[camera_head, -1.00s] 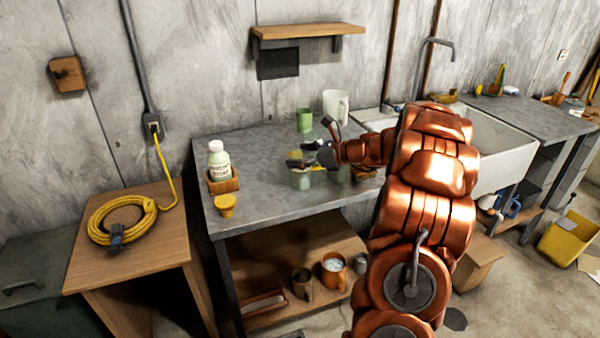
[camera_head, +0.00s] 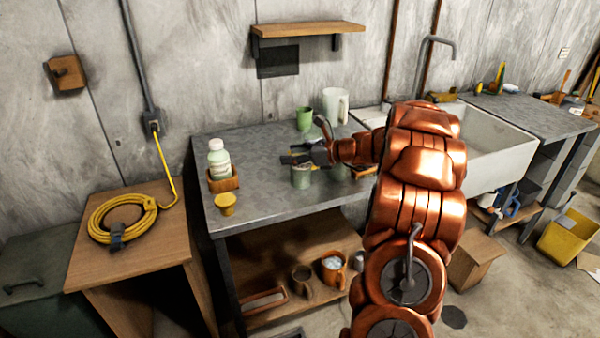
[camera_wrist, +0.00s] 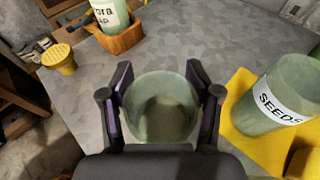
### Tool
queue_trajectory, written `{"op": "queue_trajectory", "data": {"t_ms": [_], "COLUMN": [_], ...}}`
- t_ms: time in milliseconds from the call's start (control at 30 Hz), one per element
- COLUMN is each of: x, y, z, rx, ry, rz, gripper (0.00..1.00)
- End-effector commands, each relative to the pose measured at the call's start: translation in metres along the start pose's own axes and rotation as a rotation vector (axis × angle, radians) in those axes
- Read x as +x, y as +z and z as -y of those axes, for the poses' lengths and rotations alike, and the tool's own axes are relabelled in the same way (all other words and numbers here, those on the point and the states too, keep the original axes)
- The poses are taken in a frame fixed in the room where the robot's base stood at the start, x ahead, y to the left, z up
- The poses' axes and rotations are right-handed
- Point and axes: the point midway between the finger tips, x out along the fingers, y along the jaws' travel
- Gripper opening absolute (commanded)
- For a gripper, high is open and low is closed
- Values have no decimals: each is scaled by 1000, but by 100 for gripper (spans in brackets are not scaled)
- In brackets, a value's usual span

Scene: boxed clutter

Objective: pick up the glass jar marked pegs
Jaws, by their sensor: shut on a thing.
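My gripper (camera_wrist: 160,105) is shut on a pale green glass jar (camera_wrist: 160,125), one finger on each side of it. I look down into its open mouth in the wrist view; its label is not visible, so I cannot read a mark. In the head view the jar (camera_head: 301,179) is upright below my gripper (camera_head: 300,160), on or just above the grey worktop. A second green jar, labelled SEEDS (camera_wrist: 275,100), stands on a yellow mat (camera_wrist: 243,125) right of my gripper in the wrist view.
A green cup (camera_head: 304,118) and white pitcher (camera_head: 335,105) stand behind. A sink (camera_head: 490,135) is right. The worktop's left part (camera_head: 262,195) is mostly clear.

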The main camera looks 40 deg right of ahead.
Motion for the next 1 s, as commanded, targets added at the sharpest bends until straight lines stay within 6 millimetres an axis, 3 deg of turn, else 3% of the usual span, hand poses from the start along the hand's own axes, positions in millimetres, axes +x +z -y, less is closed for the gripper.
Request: {"op": "queue_trajectory", "data": {"t_ms": [300, 567, 767, 900, 1000], "x": [0, 0, -5, -14, -36], "y": [0, 1, 18, 37, 28], "z": [0, 0, 0, 0, -4], "rx": [0, -1, -5, -7, 1], "ry": [0, 0, -1, -4, -5], "rz": [0, 1, 2, 3, 3], "gripper": [0, 0, 0, 0, 0]}}
